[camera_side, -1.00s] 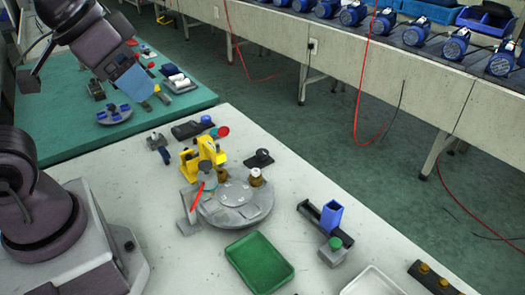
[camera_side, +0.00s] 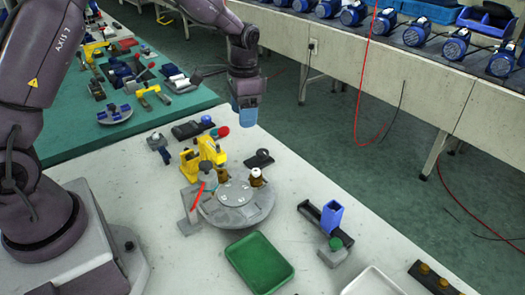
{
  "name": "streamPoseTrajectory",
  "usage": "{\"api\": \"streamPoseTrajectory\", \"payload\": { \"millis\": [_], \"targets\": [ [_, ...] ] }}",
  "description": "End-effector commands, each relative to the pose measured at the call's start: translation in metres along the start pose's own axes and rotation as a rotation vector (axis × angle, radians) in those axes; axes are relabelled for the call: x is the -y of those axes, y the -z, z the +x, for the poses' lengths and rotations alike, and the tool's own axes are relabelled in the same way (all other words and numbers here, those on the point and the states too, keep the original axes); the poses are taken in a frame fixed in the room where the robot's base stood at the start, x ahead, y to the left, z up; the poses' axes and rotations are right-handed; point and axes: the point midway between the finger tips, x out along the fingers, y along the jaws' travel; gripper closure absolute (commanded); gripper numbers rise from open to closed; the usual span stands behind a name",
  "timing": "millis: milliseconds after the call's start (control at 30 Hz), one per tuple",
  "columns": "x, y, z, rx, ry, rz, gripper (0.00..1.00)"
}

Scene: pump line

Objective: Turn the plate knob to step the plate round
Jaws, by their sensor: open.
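The round grey plate (camera_side: 262,206) lies on the fixture at the middle of the white table, with a raised disc (camera_side: 235,192) at its centre. I cannot tell for certain which part is the plate knob. Brass-coloured parts sit near the plate's far edge, one with a white top (camera_side: 257,173). A yellow clamp (camera_side: 211,150) stands at the plate's back left. My gripper (camera_side: 246,113) points down, open and empty, well above the table and beyond the plate in the picture. It touches nothing; the gap between its fingers is hard to see.
A red lever ball (camera_side: 221,132) shows just left of my gripper. A red strip (camera_side: 196,197) stands at the fixture's left. A green tray (camera_side: 260,264) lies in front, and a blue square holder (camera_side: 331,216) stands to the right. The table between plate and holder is clear.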

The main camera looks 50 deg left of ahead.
Motion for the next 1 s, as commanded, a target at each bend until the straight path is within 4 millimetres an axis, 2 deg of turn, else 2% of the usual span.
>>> {"api": "streamPoseTrajectory", "payload": {
  "millis": [33,167,233,300,367,567,667,1000],
  "targets": [
    [0.01,0.011,0.018,0.014,-0.006,0.047,0.38],
    [0.029,0.035,0.045,0.013,-0.004,0.192,0.38],
    [0.037,0.049,0.045,-0.008,0.011,0.28,0.38],
    [0.043,0.061,0.032,-0.041,0.037,0.36,0.38],
    [0.043,0.063,0.029,-0.047,0.042,0.412,0.38],
    [0.042,0.062,0.038,-0.039,0.038,0.477,0.38],
    [0.043,0.062,0.051,-0.038,0.037,0.476,0.38],
    [0.044,0.066,0.121,-0.039,0.037,0.473,0.38]
  ]
}}
